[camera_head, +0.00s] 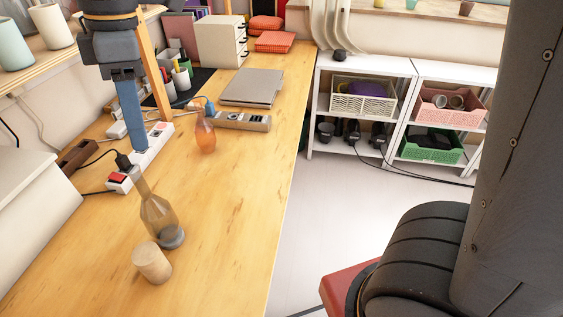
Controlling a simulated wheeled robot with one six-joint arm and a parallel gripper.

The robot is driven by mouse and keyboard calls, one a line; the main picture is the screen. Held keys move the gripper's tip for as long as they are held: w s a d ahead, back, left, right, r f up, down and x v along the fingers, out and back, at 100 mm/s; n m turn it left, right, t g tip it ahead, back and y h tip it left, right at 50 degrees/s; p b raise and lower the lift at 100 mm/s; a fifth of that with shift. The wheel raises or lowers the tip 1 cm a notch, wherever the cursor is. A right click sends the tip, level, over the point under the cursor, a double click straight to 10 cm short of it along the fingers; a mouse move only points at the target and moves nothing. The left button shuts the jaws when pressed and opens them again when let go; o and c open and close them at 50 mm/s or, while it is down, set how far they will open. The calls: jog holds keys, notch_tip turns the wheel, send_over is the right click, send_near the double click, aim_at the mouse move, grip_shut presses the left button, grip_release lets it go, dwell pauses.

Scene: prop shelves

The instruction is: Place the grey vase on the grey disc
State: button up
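A see-through grey-brown vase (157,213) with a narrow neck and wide body stands on the wooden table at the lower left. A grey round shape (174,241) shows at its foot; I cannot tell if this is the grey disc under or behind the vase or the vase's own thick base. No other grey disc is plain to see. My gripper (133,150), dark grey with a blue finger, hangs at the upper left, beyond and apart from the vase. Its fingers line up in this view, so its opening is hidden. Nothing is clearly held.
A pale wooden cylinder (152,263) stands close in front of the vase. An orange vase (205,134) stands farther back, near a power strip (241,121) and a closed laptop (252,87). White power strips (152,150) and cables lie left. The table's right front is bare.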

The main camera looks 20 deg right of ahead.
jog(key=w+d+f+m, duration=0.1)
jog(key=d+f+m, duration=0.35)
jog(key=d, duration=0.25)
jog(key=w+d+f+m, duration=0.2)
jog(key=d+f+m, duration=0.25)
jog(key=d, duration=0.25)
jog(key=s+d+f+m, duration=0.3)
jog(key=d+f+m, duration=0.1)
jog(key=d, duration=0.3)
jog(key=s+d+f+m+t+h, duration=0.1)
jog(key=s+d+f+m, duration=0.2)
jog(key=d+f+m, duration=0.2)
jog(key=d+m, duration=0.2)
jog(key=d, duration=0.1)
jog(key=shift+s+d+h, duration=0.2)
jog(key=shift+d+h, duration=0.05)
jog(key=shift+h, duration=0.05)
